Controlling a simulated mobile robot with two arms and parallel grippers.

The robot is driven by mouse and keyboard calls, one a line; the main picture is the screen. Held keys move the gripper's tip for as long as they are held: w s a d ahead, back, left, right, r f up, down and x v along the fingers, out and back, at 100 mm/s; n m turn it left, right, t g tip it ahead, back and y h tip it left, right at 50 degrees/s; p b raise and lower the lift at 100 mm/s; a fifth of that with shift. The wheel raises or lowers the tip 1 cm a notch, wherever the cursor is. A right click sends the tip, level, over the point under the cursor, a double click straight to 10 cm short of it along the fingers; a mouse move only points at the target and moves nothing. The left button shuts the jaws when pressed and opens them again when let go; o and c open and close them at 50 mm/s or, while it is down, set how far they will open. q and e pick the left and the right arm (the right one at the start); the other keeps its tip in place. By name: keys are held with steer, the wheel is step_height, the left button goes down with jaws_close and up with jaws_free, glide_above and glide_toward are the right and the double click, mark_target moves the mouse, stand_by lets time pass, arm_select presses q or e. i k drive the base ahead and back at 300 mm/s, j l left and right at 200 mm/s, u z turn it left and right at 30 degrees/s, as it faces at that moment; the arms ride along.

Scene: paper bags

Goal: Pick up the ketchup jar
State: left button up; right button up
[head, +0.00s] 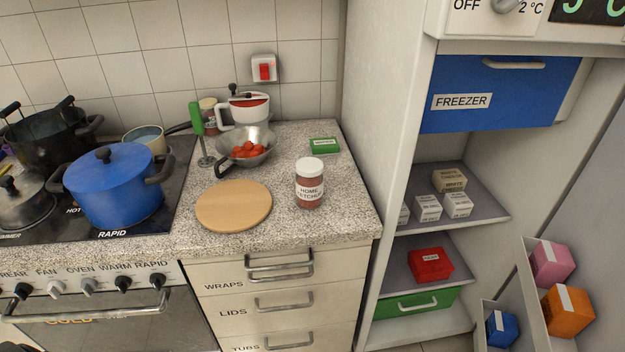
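The ketchup jar (309,184) stands upright on the speckled grey countertop (262,233), near its right front part. It is a clear jar with red-brown contents, a white lid and a label reading "HOME KETCHUP". Nothing touches it. Neither of my grippers shows in the head view.
A round wooden board (234,205) lies left of the jar. Behind are a metal pan (248,147) with red pieces, a green-handled tool (197,120) and a green box (324,145). A blue pot (113,188) is on the stove. The open fridge (393,130) stands right.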

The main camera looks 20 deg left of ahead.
mark_target(310, 190)
steer(key=j+z, duration=0.25)
steer(key=j, duration=0.15)
steer(key=k+j+z, duration=0.25)
steer(key=j, duration=0.15)
steer(key=j+z, duration=0.25)
steer(key=j, duration=0.15)
steer(key=k+j+z, duration=0.5)
steer(key=j, duration=0.2)
steer(key=i+j, duration=0.05)
steer(key=i, duration=0.05)
